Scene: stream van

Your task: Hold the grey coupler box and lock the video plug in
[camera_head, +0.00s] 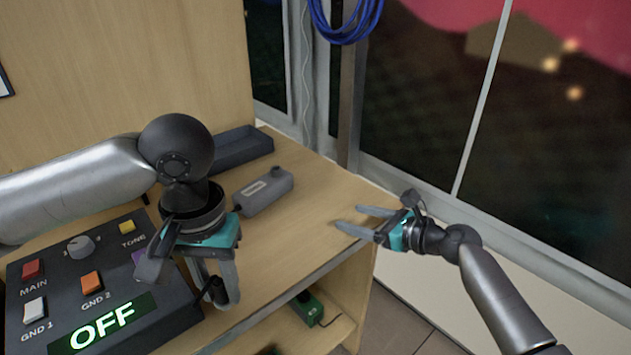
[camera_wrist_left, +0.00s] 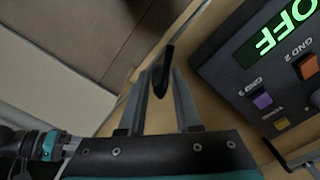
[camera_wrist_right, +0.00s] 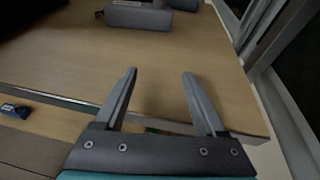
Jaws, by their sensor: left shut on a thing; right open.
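The grey coupler box (camera_head: 262,192), with a pale label on top, lies on the wooden bench right of the control panel. It also shows at the top of the right wrist view (camera_wrist_right: 138,16). My left gripper (camera_head: 216,300) points down near the bench's front edge, shut on a small black piece (camera_wrist_left: 162,72) that looks like the video plug. The fingers hide part of it, and its cable cannot be made out.
The control panel (camera_head: 92,265) with its lit OFF display fills the bench's left side. A dark open tray (camera_head: 238,148) stands behind the coupler box. A green box (camera_head: 307,308) is on the lower shelf. The bench between coupler box and front edge is clear.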

